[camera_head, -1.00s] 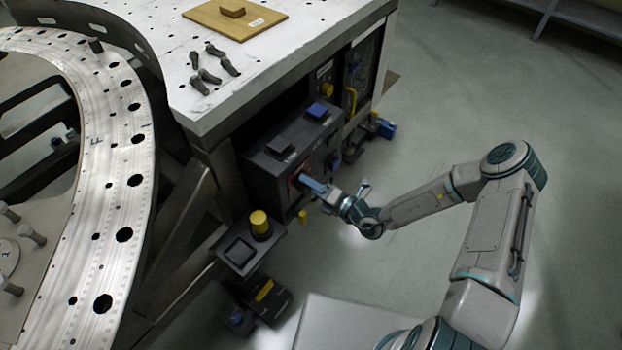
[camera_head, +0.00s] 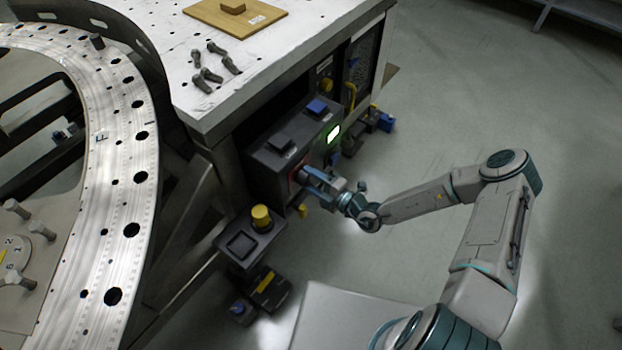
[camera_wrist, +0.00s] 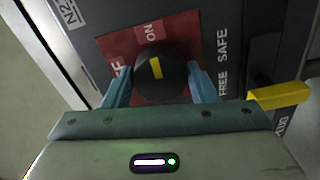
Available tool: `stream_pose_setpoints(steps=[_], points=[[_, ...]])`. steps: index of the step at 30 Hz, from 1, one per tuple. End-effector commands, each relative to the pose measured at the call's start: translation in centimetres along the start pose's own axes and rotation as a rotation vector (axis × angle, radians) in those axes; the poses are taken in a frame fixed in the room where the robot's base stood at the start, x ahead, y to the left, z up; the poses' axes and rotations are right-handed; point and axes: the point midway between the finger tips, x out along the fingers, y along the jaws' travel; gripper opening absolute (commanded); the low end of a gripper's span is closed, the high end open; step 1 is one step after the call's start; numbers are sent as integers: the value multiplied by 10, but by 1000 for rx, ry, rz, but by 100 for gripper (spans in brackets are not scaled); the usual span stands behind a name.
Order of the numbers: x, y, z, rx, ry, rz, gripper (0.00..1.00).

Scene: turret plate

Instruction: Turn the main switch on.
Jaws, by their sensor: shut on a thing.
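The main switch is a round black knob (camera_wrist: 162,82) with a yellow bar, on a red plate (camera_wrist: 119,47) marked ON; a second label at its left is partly hidden. The yellow bar points up in the wrist view, roughly toward ON. My gripper (camera_wrist: 158,88) is shut on the knob, one blue finger on each side. In the head view my gripper (camera_head: 310,176) is at the front face of the dark control box (camera_head: 262,160). The knob is mostly hidden there.
A green light (camera_head: 334,133) glows on the box front. A yellow lever (camera_wrist: 278,95) stands close to the right finger, near the FREE and SAFE labels. A yellow button (camera_head: 261,217) sits on a lower ledge.

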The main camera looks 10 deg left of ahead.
Motion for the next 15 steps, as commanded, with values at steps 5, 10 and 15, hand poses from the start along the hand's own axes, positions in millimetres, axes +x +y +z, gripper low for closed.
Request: stream_pose_setpoints(steps=[5,10,15], points=[[0,-1,0,7,-1,-2,29],[0,-1,0,7,-1,-2,29],[0,-1,0,6,-1,-2,74]])
